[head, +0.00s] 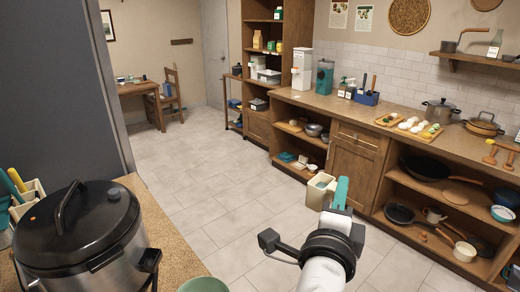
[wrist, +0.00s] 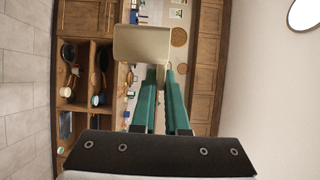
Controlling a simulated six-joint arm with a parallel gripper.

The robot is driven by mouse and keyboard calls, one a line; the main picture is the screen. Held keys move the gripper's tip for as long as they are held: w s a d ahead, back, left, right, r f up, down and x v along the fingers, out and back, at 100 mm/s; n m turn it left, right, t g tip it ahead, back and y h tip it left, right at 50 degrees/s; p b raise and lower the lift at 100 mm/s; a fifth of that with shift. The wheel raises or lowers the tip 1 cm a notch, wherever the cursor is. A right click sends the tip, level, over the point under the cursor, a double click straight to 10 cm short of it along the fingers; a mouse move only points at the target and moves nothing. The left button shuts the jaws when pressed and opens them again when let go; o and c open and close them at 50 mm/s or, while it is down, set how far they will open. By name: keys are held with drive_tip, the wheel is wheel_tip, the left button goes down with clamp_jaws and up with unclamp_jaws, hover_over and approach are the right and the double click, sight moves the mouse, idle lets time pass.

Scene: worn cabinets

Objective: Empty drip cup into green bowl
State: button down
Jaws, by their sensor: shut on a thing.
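The drip cup (head: 317,195) is a small beige cup, held in the air over the floor in the head view. Its open top faces up and a teal patch shows at the opening; I cannot tell what that is. My gripper (head: 341,184) has teal fingers and is shut on the cup at its right side. In the wrist view my gripper (wrist: 161,70) meets the lower right corner of the beige cup (wrist: 140,43). The green bowl (head: 204,285) shows only partly at the bottom edge of the head view, left of my arm and well apart from the cup.
A large black-lidded cooker (head: 80,230) stands on the speckled counter (head: 165,245) at left, near the bowl. A long wooden counter (head: 345,108) with pots and open shelves runs along the right. The tiled floor (head: 190,165) between is clear.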

drive_tip(key=shift+r, duration=0.1)
wheel_tip(320, 180, up, 6)
drive_tip(key=shift+f, duration=0.1)
wheel_tip(320, 180, down, 6)
idle(0.6)
wheel_tip(320, 180, up, 6)
wheel_tip(320, 180, down, 6)
idle(0.7)
